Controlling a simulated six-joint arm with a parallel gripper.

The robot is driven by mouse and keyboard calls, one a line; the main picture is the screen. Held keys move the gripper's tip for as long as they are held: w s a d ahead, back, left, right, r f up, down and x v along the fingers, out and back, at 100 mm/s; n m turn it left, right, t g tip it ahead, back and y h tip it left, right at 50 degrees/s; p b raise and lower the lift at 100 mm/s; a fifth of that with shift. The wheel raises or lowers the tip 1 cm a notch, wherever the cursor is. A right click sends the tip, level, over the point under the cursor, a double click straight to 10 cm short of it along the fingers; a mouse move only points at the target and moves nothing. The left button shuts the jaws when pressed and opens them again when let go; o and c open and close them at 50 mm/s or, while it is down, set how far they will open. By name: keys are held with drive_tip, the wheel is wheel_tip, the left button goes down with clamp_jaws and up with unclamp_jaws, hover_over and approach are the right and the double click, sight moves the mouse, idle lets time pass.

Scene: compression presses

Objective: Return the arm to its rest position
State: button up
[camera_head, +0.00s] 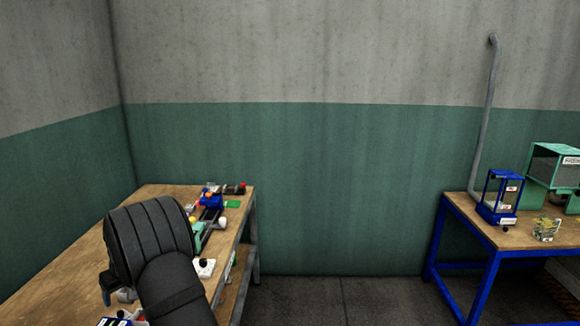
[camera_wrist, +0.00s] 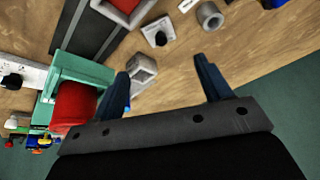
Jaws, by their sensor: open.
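My gripper (camera_wrist: 163,90) shows in the wrist view with its two blue fingers spread apart and nothing between them. It is above the wooden workbench (camera_wrist: 185,62), near the bench edge. In the head view my dark arm is over the left workbench (camera_head: 60,260) and hides part of its top; the fingers are mostly hidden there. A green press frame with a red part (camera_wrist: 72,105) is just left of the left finger in the wrist view. A grey block (camera_wrist: 142,70) lies beyond the fingers; whether anything touches it I cannot tell.
At right stands a blue-legged table (camera_head: 465,215) with a blue-framed case (camera_head: 500,192) and a green machine (camera_head: 553,172). Floor between the tables is clear.

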sight(122, 313)
drive_tip(key=x, duration=1.1)
drive_tip(key=shift+f, duration=0.15)
wheel_tip(122, 313, up, 10)
drive_tip(key=d+r+n, duration=0.2)
drive_tip(key=d+r, duration=0.1)
drive_tip(key=d, duration=0.7)
drive_tip(key=d+r+n, duration=0.1)
drive_tip(key=d+r, duration=0.3)
drive_tip(key=d, duration=0.7)
drive_tip(key=s+a+f, duration=0.1)
drive_tip(key=a+f, duration=0.1)
drive_tip(key=a, duration=0.2)
drive_tip(key=s+a+f, duration=0.1)
drive_tip(key=a+f, duration=0.5)
drive_tip(key=a, duration=0.1)
drive_tip(key=shift+s+a+f, duration=0.25)
drive_tip(key=shift+s+a, duration=0.15)
drive_tip(key=shift+f, duration=0.7)
